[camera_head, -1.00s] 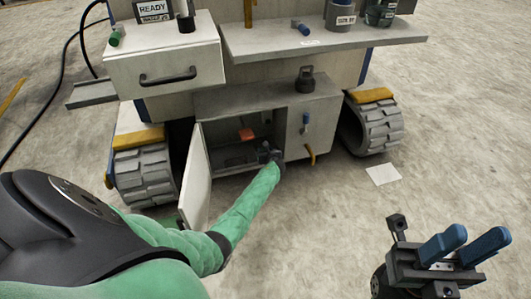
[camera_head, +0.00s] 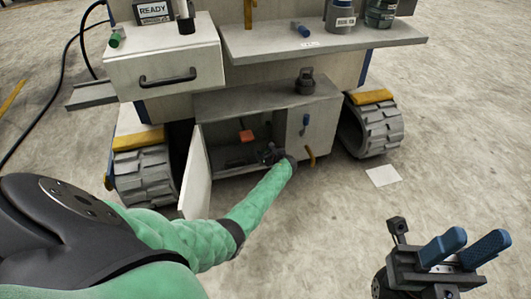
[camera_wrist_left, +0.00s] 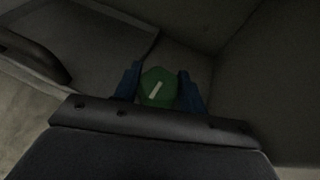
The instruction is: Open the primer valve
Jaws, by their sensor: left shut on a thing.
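In the left wrist view a green knob (camera_wrist_left: 157,88) with a short slanted white mark sits between the two blue fingers of my left gripper (camera_wrist_left: 158,76), which is shut on it. In the head view this gripper (camera_head: 268,154) is a dark shape inside the open lower compartment of the cabinet (camera_head: 240,160). The knob is not visible there. I cannot tell from the pictures how far the knob is turned. My right gripper (camera_head: 466,250) is at the lower right, open and empty, its blue fingers apart.
The white compartment door (camera_head: 196,178) stands open left of my left arm. An orange block (camera_head: 246,136) is inside. A blue-handled fitting (camera_head: 306,119) and a yellow handle (camera_head: 311,155) are on the front to the right. A paper sheet (camera_head: 384,175) lies on clear floor.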

